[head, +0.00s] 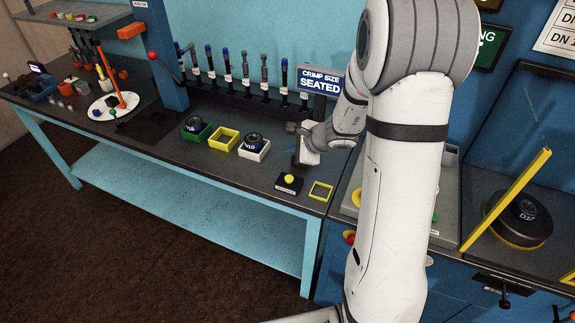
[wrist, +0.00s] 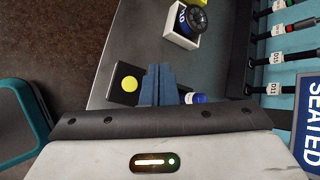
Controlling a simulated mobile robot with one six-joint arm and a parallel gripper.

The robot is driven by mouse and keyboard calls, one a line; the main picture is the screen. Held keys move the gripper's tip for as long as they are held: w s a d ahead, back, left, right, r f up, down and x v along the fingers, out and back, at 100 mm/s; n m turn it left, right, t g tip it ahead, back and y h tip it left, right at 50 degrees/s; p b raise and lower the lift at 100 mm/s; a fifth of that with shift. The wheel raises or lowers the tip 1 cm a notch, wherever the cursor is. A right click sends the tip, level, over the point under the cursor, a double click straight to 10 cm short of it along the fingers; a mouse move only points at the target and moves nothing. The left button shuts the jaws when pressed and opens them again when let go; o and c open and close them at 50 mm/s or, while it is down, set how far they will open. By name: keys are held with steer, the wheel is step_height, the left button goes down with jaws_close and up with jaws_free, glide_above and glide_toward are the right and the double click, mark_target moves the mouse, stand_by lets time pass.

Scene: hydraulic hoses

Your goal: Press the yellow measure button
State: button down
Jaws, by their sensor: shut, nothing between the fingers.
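The yellow measure button (head: 289,179) is a round dome on a small black box (head: 287,187) near the front edge of the bench. In the wrist view the button (wrist: 129,83) shows just left of my fingers, uncovered. My gripper (head: 296,164) points down close behind the button box in the head view. In the wrist view its two blue-grey fingers (wrist: 158,70) are together with nothing between them. The fingertips appear beside the button, not over it; their height above the bench is hard to tell.
A yellow square frame (head: 320,191) lies right of the button box. A white bin (head: 254,155), yellow bin (head: 223,139) and green bin (head: 196,137) stand to the left. A blue-capped piece (wrist: 195,98) is right of my fingers. A sign (head: 320,81) reads "CRIMP SIZE SEATED".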

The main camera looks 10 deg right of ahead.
steer(key=shift+w+d+f+m, duration=0.2)
steer(key=shift+w+d+m, duration=0.05)
steer(key=shift+m, duration=0.05)
steer(key=shift+f, duration=0.1)
steer(key=b, duration=0.6)
glide_above(292, 180)
step_height(292, 180, down, 8)
steer(key=shift+w+r, duration=0.1)
steer(key=shift+r, duration=0.05)
steer(key=shift+f+b, duration=0.45)
steer(key=shift+b, duration=0.35)
steer(key=shift+f, duration=0.15)
stand_by(1.0)
steer(key=shift+f+b, duration=0.3)
steer(key=shift+b, duration=0.4)
